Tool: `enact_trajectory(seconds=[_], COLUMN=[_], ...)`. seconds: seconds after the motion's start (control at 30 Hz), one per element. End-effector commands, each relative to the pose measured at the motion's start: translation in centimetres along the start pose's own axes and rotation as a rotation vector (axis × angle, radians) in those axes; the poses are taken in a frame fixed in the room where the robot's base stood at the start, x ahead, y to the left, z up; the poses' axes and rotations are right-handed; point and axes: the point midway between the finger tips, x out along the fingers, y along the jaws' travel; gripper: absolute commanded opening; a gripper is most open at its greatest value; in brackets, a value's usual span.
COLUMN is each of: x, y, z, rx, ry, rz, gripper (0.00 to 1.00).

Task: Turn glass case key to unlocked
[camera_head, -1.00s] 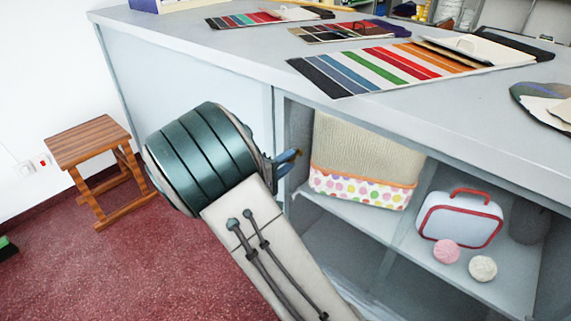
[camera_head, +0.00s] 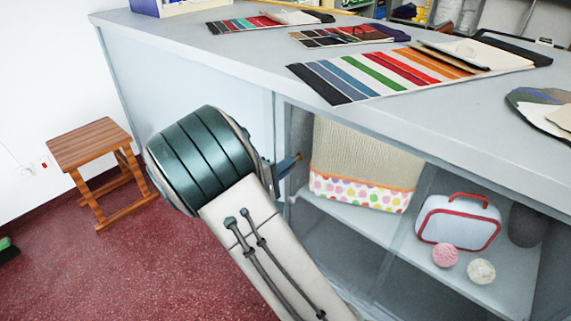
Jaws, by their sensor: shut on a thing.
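The glass case (camera_head: 285,222) is the lower front of the grey counter, with shelves showing behind its glass. My gripper (camera_head: 290,163) is at the left edge of this glass front, below the countertop. Only a narrow blue-grey finger part shows past my teal wrist. A tiny brass-coloured bit, the key (camera_head: 299,156), shows at the fingertips, and the jaws are shut on it. Most of the key and its lock are hidden or too small to make out, so its angle cannot be told.
A fabric basket (camera_head: 362,165), a white and red case (camera_head: 458,222) and two yarn balls (camera_head: 445,255) sit inside. Colour swatch boards (camera_head: 400,72) lie on the countertop (camera_head: 240,52). A wooden stool (camera_head: 92,146) stands left on open red floor.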

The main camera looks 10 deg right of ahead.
Motion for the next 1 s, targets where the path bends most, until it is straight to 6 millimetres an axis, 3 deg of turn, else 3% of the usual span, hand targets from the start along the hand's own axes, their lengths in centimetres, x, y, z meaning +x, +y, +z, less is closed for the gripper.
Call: enact_trajectory(seconds=[1.0], x=[0.15], y=[0.43], z=[0.24], rx=[-0.947], ry=[-0.004], rz=[-0.003], gripper=[0.0])
